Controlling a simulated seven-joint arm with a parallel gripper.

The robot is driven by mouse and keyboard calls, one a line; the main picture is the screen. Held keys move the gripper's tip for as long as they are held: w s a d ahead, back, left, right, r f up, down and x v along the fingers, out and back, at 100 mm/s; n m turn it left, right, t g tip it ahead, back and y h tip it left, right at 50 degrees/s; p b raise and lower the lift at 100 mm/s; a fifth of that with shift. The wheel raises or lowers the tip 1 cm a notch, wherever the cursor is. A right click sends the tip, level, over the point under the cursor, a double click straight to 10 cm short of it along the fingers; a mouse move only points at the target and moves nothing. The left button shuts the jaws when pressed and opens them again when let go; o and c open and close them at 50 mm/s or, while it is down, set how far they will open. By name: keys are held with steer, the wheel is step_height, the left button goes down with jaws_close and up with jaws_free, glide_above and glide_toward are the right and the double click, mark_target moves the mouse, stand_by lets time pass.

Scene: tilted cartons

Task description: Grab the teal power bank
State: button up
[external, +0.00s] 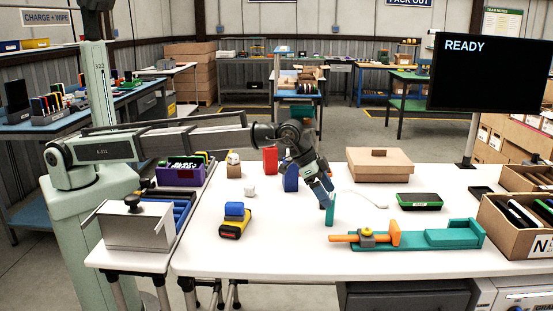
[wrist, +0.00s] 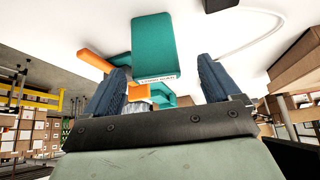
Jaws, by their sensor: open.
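The teal power bank (external: 330,211) stands upright on the white table, near its middle. In the wrist view the teal power bank (wrist: 153,42) is a broad teal block with a white printed strip along its lower edge. My gripper (external: 325,197) reaches down to it from the upper left. In the wrist view my gripper (wrist: 160,75) has its two dark blue fingers wide apart, and the power bank shows in line with the gap between them. Whether the fingers overlap its sides or stop just short, I cannot tell.
A teal fixture with an orange clamp (external: 367,238) lies to the right. Blue (external: 291,178) and red (external: 270,160) blocks stand behind; a yellow-black item (external: 235,224) is left.

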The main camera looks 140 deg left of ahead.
mark_target(331, 209)
steer(key=x, duration=0.5)
steer(key=shift+w+d+r, duration=0.15)
steer(key=shift+w, duration=0.1)
steer(key=c, duration=1.2)
steer(key=shift+r, duration=0.15)
